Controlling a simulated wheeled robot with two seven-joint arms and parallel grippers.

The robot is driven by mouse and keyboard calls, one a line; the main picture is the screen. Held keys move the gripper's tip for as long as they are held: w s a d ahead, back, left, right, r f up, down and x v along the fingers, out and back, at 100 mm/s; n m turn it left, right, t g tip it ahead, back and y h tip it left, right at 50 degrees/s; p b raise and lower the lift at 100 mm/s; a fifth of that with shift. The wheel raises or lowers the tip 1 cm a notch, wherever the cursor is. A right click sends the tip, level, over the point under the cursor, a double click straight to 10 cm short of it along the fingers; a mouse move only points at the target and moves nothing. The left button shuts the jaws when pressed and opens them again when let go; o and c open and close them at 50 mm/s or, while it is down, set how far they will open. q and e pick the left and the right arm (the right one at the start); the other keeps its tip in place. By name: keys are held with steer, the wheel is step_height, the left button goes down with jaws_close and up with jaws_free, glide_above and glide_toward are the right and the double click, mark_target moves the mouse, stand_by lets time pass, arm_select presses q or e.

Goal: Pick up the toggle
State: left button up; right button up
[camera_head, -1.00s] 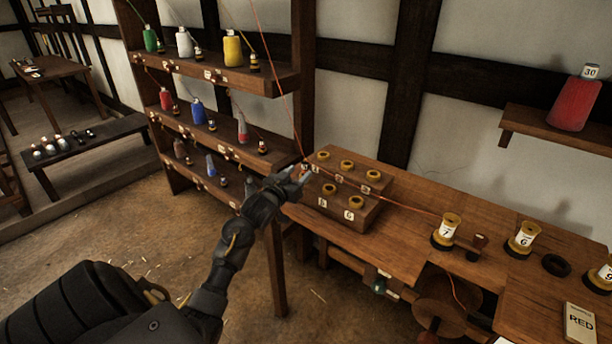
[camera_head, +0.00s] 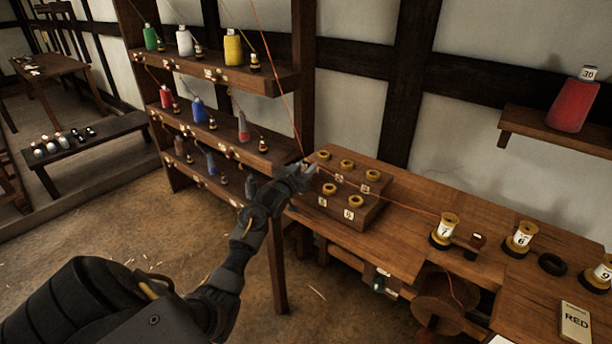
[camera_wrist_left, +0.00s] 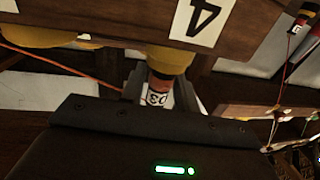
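A small red, black and white piece with a number label (camera_wrist_left: 158,92), which I take to be the toggle, is between the fingers of my left gripper in the left wrist view. In the head view my left gripper (camera_head: 300,172) is at the left end of the wooden block with yellow rings (camera_head: 365,207), and it hides the piece there. The fingers stand close on both sides of the piece; whether they press on it I cannot tell. An orange line (camera_head: 283,85) runs down from above to the gripper area. My right gripper is out of view.
A dark shelf rack (camera_head: 220,150) with coloured bottles stands just left of the gripper. The bench (camera_head: 400,240) carries numbered yellow spools (camera_head: 446,230). An orange line crosses from the ring block to spool 7. A red bottle (camera_head: 575,105) stands on the wall shelf.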

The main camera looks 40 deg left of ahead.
arm_select(q)
jaws_close()
